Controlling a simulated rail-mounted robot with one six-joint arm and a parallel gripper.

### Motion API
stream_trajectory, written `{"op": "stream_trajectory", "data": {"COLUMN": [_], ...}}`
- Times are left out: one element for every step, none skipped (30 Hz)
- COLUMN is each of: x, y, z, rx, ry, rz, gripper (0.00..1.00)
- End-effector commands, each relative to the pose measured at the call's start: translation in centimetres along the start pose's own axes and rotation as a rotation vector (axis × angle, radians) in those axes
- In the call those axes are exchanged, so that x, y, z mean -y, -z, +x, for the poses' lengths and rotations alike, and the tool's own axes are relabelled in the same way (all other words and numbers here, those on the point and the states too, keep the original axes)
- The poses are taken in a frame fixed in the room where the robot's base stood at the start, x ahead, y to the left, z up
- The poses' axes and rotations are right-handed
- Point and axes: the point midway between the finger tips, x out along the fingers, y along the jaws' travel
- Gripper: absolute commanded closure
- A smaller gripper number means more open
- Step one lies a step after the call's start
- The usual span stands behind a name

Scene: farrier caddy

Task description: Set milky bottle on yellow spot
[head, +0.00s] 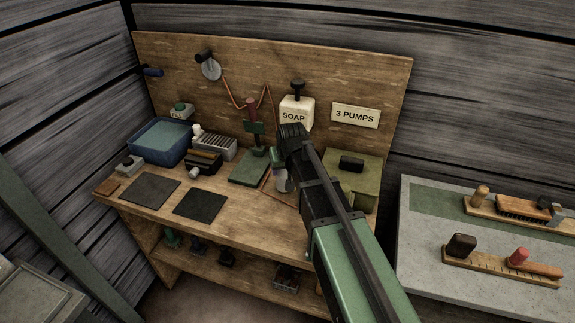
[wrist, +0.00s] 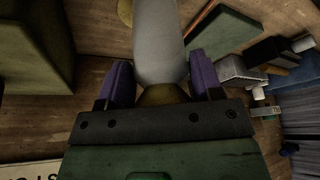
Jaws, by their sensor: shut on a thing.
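The milky bottle (wrist: 158,40) is pale grey-white and sits between the purple fingers of my gripper (wrist: 163,84) in the wrist view. Its olive-brown end is nearest the palm. In the head view the bottle (head: 283,186) shows as a small pale piece beneath my gripper (head: 279,170), low over the wooden bench; I cannot tell whether it touches the bench. A yellowish rounded patch (wrist: 125,11), perhaps the yellow spot, shows at the top edge of the wrist view, partly hidden beside the bottle. In the head view my arm hides that area.
Right of my gripper is an olive box (head: 362,172) with a black knob. Behind stands a soap dispenser (head: 296,111). Left are a green block with a red-handled post (head: 250,168), a slotted rack (head: 214,147) and a blue basin (head: 160,141). Two dark mats (head: 200,205) lie in front.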

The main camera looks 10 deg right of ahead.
Motion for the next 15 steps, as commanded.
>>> {"op": "stream_trajectory", "data": {"x": [-0.7, -1.1, -1.5, -1.8, -1.6, -1.6, -1.6, -1.6, -1.6, -1.6, -1.6, -1.6, -1.6, -1.6, -1.6], "y": [1.2, 1.7, 2.4, 2.7, 1.8, 1.5, 1.5, 1.5, 1.6, 1.6, 1.6, 1.6, 1.6, 1.6, 1.5], "z": [0.5, 0.7, 1.0, 1.2, 2.4, 2.8, 2.7, 2.6, 2.4, 2.3, 2.3, 2.3, 2.3, 2.3, 2.5], "rx": [0.0, 0.0, 0.0, 0.0, 0.0, 0.0, 0.0, 0.0, 0.0, 0.0, 0.0, 0.0, 0.0, 0.0, 0.0], "ry": [-0.001, -0.001, -0.001, -0.001, 0.0, 0.0, 0.0, 0.0, 0.0, 0.0, 0.0, 0.0, 0.0, 0.0, 0.0], "rz": [0.002, 0.002, 0.002, 0.002, 0.0, 0.0, 0.0, 0.0, 0.0, 0.0, 0.0, 0.0, 0.0, 0.0, 0.0], "gripper": [0.99, 0.99, 0.99, 0.99, 0.99, 0.99, 0.99, 0.99, 0.99, 0.99, 0.99, 0.99, 0.99, 0.99, 0.99]}}
